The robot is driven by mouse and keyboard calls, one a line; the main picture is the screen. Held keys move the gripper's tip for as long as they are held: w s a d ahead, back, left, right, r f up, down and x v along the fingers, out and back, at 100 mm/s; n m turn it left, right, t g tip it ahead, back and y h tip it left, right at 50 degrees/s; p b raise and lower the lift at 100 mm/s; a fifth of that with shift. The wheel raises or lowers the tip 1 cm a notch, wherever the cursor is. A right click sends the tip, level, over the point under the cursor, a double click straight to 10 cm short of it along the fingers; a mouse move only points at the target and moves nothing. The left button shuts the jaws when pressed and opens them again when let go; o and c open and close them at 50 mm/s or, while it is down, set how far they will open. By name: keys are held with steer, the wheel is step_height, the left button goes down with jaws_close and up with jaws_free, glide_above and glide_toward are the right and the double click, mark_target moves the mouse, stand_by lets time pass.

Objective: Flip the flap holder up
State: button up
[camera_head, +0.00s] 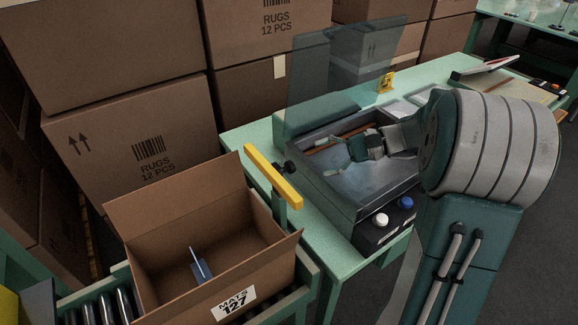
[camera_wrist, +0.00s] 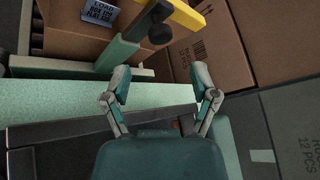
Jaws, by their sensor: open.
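The flap holder is a yellow bar (camera_head: 272,177) with a black knob (camera_head: 289,168) on a green post (camera_head: 280,208), beside the open carton. The bar slants down to the right in the head view. In the wrist view the yellow bar (camera_wrist: 188,15) and the knob (camera_wrist: 160,35) are at the top, beyond the fingertips. My gripper (camera_head: 335,157) is open and empty over the grey machine bed, right of the holder and apart from it. Its two fingers (camera_wrist: 161,78) are spread in the wrist view.
The open carton (camera_head: 215,265) marked MATS 127 stands on a roller conveyor (camera_head: 105,305), with a small blue-grey item inside. A clear upright panel (camera_head: 335,80) rises behind the machine tray (camera_head: 345,205). Blue and white buttons (camera_head: 382,220) are at its front. Stacked RUGS cartons (camera_head: 140,140) stand behind.

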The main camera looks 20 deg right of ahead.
mark_target(294, 167)
steer(key=x, duration=0.8)
steer(key=shift+a, duration=0.1)
steer(key=shift+f, duration=0.1)
jaws_close()
